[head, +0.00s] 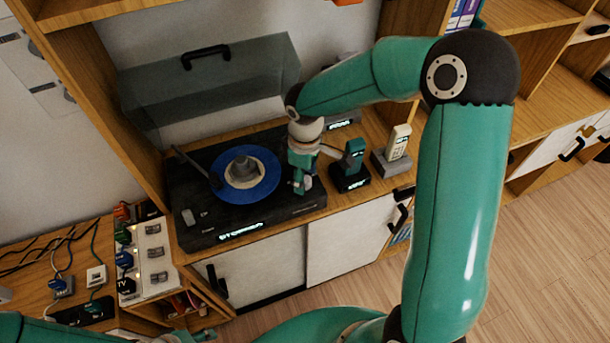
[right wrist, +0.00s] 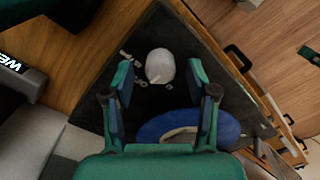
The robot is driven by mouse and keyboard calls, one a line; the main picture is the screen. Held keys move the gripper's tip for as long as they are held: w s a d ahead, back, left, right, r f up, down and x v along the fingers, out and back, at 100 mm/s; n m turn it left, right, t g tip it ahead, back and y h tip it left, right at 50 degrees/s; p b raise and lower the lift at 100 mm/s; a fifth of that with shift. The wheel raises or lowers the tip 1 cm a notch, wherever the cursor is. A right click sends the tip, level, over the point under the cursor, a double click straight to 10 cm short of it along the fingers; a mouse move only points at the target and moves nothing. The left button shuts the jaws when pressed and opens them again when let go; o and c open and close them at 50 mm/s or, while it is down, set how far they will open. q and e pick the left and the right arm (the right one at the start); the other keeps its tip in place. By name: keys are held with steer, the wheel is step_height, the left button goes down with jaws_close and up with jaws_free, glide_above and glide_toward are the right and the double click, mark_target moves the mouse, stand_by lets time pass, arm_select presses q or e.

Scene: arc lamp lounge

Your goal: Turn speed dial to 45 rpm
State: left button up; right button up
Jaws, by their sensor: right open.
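The turntable (head: 228,225) stands on a wooden cabinet and carries a blue record (head: 262,188); its front display seems to read STOPPED. My right gripper (head: 301,188) is over the turntable's right front corner, pointing down. In the right wrist view the speed dial (right wrist: 160,66) is a pale round knob with a small pointer and small marks beside it. The open fingers of my right gripper (right wrist: 158,78) stand on either side of it with gaps; I cannot tell their height above it. In the head view the gripper hides the dial.
A clear lid (head: 215,85) is raised behind the turntable. A teal handset in a dark base (head: 351,175) and a pale handset (head: 398,145) stand close to the right. A switch panel (head: 154,255) and cables are at the left.

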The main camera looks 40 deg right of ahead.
steer(key=shift+f, duration=0.45)
steer(key=shift+c, duration=0.2)
jaws_close()
